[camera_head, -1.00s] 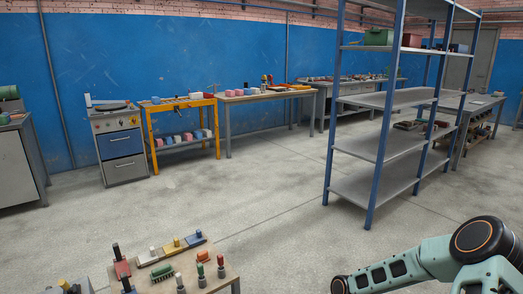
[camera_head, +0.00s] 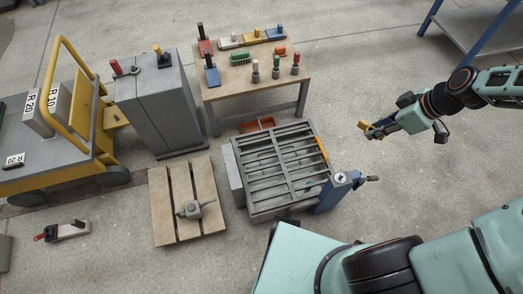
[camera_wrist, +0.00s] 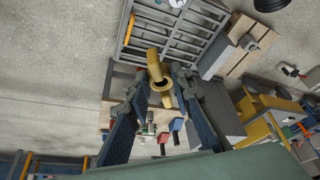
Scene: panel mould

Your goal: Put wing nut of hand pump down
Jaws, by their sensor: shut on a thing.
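My gripper (camera_head: 378,131) is shut on a brass-yellow wing nut (camera_head: 367,126), held in the air to the right of the grated steel bench. In the wrist view the wing nut (camera_wrist: 154,66) sticks out beyond the fingertips, its ring-shaped part facing the camera. The fingers of my gripper (camera_wrist: 158,92) hide part of it. I cannot tell for sure which thing is the hand pump.
The grated bench (camera_head: 262,168) has a blue unit (camera_head: 335,192) at its right corner. A wooden pallet (camera_head: 163,207) bears a grey metal fitting (camera_head: 192,209). A wooden table (camera_head: 230,91) with several tools, a grey cabinet (camera_head: 152,103) and a yellow trolley (camera_head: 58,165) stand behind. Floor under my gripper is clear.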

